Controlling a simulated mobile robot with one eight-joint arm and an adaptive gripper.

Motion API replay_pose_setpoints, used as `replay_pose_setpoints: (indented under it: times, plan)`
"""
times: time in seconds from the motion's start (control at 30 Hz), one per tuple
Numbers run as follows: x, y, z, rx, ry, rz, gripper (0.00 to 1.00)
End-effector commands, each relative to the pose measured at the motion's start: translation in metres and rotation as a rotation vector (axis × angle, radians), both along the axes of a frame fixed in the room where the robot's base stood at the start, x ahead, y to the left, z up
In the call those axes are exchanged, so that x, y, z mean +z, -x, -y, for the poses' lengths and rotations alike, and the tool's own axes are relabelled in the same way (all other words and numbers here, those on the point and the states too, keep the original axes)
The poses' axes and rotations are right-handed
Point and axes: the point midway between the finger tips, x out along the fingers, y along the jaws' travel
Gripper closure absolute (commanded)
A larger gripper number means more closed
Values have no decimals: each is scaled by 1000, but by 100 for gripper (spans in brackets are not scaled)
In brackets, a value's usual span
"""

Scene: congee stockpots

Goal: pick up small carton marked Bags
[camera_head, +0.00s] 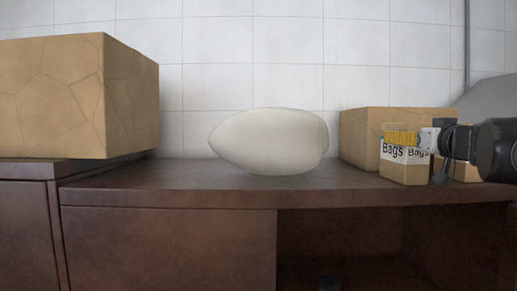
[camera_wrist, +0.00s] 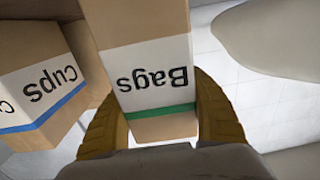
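The small carton marked Bags (camera_head: 404,171) stands upright on the brown counter near its right end in the head view. It is tan with a white label. In the wrist view, the Bags carton (camera_wrist: 152,52) fills the middle, its lettering upside down above a green stripe. My gripper (camera_head: 402,138) reaches in from the right at label height. In the wrist view, the yellow fingers of my gripper (camera_wrist: 155,95) flank the carton, one on each side, very close to its edges. I cannot tell whether both fingers press on it. The fingertips are partly hidden by the carton.
A carton marked Cups (camera_wrist: 40,92) stands close beside it in the wrist view. A larger tan box (camera_head: 365,125) is behind. A pale rounded object (camera_head: 268,141) lies mid-counter, and a big box (camera_head: 80,95) stands left. The counter (camera_head: 300,190) has bare space between them.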

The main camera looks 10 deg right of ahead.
Motion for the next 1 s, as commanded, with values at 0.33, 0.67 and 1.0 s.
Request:
replay_pose_setpoints:
  times: [0.33,0.67,1.0]
  plan:
    - [0,0,0,0,0,0,83]
    - [18,0,0,0,0,0,83]
    - [85,0,0,0,0,0,83]
